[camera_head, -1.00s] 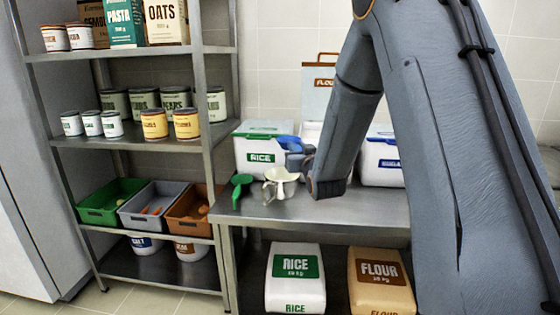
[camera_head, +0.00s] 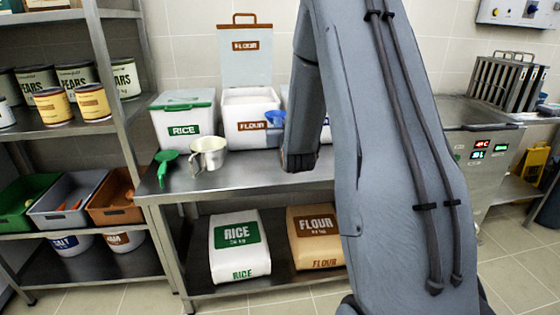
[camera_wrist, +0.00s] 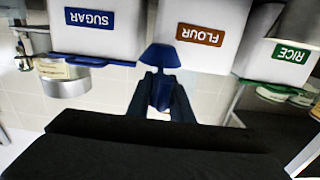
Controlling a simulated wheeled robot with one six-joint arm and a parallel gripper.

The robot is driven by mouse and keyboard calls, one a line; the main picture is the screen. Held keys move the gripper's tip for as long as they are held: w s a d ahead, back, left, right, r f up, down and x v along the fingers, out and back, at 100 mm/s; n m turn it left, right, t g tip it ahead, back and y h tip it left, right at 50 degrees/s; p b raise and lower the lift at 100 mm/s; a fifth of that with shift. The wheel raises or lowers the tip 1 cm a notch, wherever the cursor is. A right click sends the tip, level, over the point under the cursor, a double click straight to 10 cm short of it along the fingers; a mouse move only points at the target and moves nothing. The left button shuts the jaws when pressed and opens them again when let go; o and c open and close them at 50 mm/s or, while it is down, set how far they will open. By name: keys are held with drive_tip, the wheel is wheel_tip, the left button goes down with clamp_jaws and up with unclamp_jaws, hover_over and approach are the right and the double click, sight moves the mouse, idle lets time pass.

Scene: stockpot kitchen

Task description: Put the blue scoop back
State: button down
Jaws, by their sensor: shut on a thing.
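The blue scoop (camera_wrist: 160,57) is held in my gripper (camera_wrist: 163,92), whose two dark fingers close around its handle in the wrist view. That view is upside down, and the scoop appears between the sugar bin (camera_wrist: 105,14) and the flour bin (camera_wrist: 222,14). In the head view the scoop (camera_head: 275,118) shows in front of the right side of the flour bin (camera_head: 236,104), whose lid (camera_head: 244,60) stands open. My forearm hides the gripper there and most of the bin to the right. I cannot tell whether the scoop touches a bin.
A fryer-like appliance (camera_head: 482,135) is at right. The table's front strip is clear.

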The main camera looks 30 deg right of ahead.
wheel_tip(320, 180, down, 14)
drive_tip(key=shift+r, duration=0.15)
idle(0.3)
drive_tip(key=c, duration=1.6)
unclamp_jaws()
